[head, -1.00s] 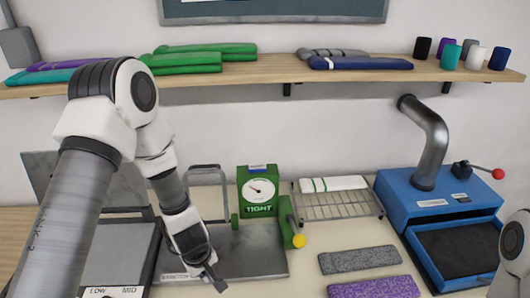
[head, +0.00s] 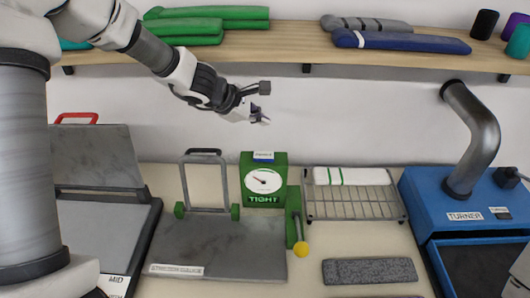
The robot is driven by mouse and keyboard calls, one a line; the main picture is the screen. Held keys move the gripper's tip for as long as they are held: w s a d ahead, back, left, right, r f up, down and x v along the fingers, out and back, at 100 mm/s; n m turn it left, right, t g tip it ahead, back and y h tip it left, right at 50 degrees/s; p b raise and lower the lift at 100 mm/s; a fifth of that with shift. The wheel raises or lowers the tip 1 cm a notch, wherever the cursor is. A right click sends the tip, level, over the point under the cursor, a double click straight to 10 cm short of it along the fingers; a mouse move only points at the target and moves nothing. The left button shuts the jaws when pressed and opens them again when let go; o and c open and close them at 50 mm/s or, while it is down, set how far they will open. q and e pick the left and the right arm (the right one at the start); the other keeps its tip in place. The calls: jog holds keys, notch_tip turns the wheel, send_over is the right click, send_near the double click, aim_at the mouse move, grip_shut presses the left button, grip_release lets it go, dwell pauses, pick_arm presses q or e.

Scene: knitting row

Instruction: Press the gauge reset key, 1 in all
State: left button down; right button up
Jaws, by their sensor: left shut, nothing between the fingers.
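The stitch gauge has a grey flat bed (head: 215,245) with a hinged grey frame (head: 205,178) standing raised at its back. Its green box (head: 248,183) carries a white round dial (head: 263,181) and the word TIGHT. A small blue labelled key (head: 263,155) sits on top of the box; its label is too small to read. My left gripper (head: 261,117) is shut and empty, in the air above the green box and apart from the key. My right gripper is out of the picture.
A lever with a yellow knob (head: 302,249) stands right of the box. A wire rack (head: 355,203) holds a white green-striped piece. A blue turner machine (head: 462,213) stands at right, a grey open press (head: 95,160) at left. A shelf (head: 290,47) with folded knits runs above.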

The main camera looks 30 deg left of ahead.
aim_at(262, 156)
pick_arm(q)
notch_tip(262, 156, down, 9)
jog(key=b, duration=0.8)
jog(key=shift+w+f, duration=0.1)
jog(key=shift+w, duration=0.05)
dwell(0.9)
jog(key=shift+f+b, duration=0.35)
jog(key=shift+b, duration=0.35)
jog(key=shift+f+b, duration=0.45)
jog(key=shift+b, duration=0.05)
jog(key=shift+r, duration=0.15)
dwell(0.4)
jog(key=shift+r+p, duration=0.75)
jog(key=shift+p, duration=0.05)
